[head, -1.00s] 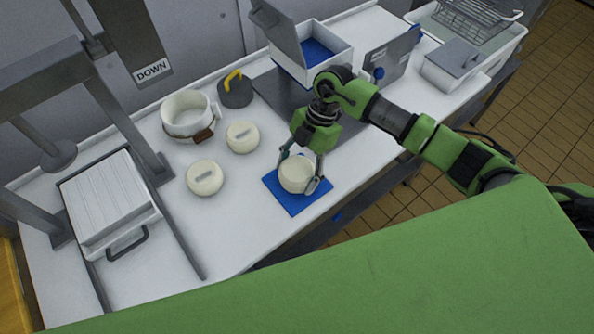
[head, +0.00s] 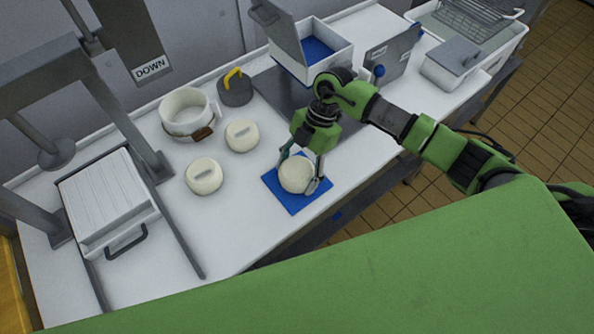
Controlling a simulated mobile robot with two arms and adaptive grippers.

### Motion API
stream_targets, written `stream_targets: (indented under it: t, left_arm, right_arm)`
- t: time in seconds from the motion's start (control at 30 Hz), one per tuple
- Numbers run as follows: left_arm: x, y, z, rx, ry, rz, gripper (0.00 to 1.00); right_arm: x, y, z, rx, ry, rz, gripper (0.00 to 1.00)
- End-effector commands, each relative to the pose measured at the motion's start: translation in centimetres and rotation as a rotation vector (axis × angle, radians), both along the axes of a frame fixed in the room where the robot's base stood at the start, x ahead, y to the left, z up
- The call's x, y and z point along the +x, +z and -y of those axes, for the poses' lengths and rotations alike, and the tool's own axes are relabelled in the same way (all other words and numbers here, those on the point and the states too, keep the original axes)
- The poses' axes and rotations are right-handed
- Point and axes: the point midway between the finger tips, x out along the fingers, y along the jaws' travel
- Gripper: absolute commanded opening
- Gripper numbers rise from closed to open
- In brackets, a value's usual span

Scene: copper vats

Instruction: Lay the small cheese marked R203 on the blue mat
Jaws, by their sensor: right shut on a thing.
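The blue mat (head: 292,204) lies on the white table near its front edge. A small pale round cheese (head: 295,173) is over the middle of the mat, and I cannot tell if it touches the mat. My right gripper (head: 302,182) points down with its fingers on both sides of this cheese, shut on it. No label shows on it, so I cannot read whether it is R203. Two more small cheeses, (head: 204,177) and (head: 242,135), sit on the table to the left, each with a grey label too small to read. My left gripper is out of view.
A white pot (head: 186,114) with a brown handle and a grey weight (head: 235,89) with a yellow handle stand behind. A press with a white ribbed tray (head: 108,200) is at left. A white box (head: 315,55) with blue inside stands at the back. Bare table lies left of the mat.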

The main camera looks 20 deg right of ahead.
Motion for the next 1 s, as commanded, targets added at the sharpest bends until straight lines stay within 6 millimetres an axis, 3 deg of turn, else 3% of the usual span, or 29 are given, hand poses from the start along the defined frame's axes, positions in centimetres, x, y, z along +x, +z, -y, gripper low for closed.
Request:
stream_targets:
  t: [0.37, 0.4, 0.47, 0.8, 1.0]
  left_arm:
    - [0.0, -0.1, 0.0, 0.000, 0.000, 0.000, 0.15]
    - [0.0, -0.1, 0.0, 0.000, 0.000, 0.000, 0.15]
    - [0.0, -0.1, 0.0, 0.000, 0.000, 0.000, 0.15]
    - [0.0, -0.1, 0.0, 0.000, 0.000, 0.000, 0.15]
    - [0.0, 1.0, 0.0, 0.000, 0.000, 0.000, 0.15]
  right_arm:
    - [0.0, -0.2, -0.1, 0.001, 0.001, 0.001, 0.30]
    - [0.0, -0.2, 0.0, 0.001, 0.001, 0.001, 0.68]
    - [0.0, -0.2, 0.0, 0.001, 0.001, 0.001, 0.83]
    - [0.0, -0.3, 0.0, 0.000, 0.000, -0.001, 0.83]
    - [0.0, 0.9, 0.0, 0.000, 0.000, 0.000, 0.83]
